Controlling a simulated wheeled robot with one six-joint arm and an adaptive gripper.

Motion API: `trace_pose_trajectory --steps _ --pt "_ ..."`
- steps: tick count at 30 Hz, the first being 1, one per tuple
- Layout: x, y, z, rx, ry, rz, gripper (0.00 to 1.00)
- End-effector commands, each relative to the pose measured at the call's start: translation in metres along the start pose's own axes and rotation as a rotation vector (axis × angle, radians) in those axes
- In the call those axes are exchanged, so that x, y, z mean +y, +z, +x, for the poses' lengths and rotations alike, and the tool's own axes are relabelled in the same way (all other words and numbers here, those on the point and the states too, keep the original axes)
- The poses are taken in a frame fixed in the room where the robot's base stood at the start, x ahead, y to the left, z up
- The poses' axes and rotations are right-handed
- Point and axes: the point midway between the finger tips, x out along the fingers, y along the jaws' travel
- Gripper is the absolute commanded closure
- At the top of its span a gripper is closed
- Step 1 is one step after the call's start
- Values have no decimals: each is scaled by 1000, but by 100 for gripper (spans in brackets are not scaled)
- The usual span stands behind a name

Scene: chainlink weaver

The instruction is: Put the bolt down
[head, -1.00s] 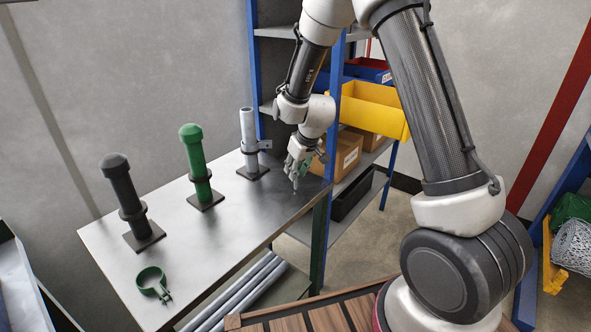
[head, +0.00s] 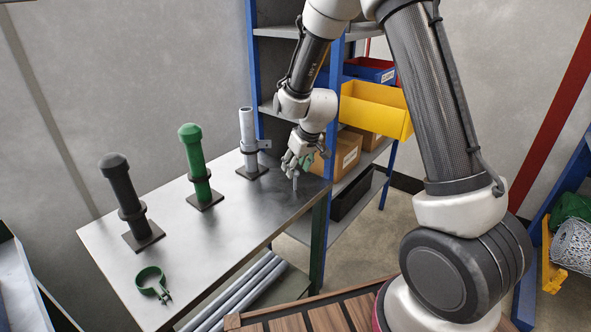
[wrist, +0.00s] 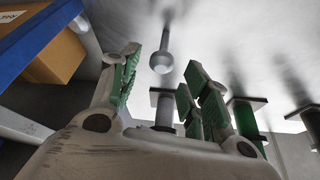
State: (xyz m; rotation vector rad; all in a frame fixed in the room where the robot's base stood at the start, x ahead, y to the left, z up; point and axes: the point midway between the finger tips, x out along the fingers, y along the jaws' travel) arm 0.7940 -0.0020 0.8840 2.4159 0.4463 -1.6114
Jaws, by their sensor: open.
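The grey bolt (head: 295,183) stands upright on the bare right end of the metal table (head: 238,223). In the wrist view its round head (wrist: 162,62) faces the camera, with the shank running away behind it. My gripper (head: 298,165) is above the bolt, pointing down. Its green-padded fingers are spread apart on either side of the bolt in the wrist view, with visible gaps beside the head. Whether the fingertips still reach below the head is hard to tell.
On the table stand a black post (head: 128,195), a green post (head: 195,160) and a grey post (head: 248,135) with a collar. A green clamp (head: 151,282) lies at the front left. A blue shelf (head: 333,110) with a yellow bin (head: 372,108) stands close right of my gripper.

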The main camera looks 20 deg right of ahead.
Motion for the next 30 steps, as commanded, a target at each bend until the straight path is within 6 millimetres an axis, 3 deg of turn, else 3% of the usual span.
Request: trace_pose_trajectory --steps 6,12,23,26,30 --pt "0 -1 -52 5 1 -2 54" --pt "0 -1 -88 4 1 -1 54" --pt "2 4 -114 2 3 7 54" --pt "10 15 -147 7 10 35 54" --pt "22 57 -220 8 32 104 54"
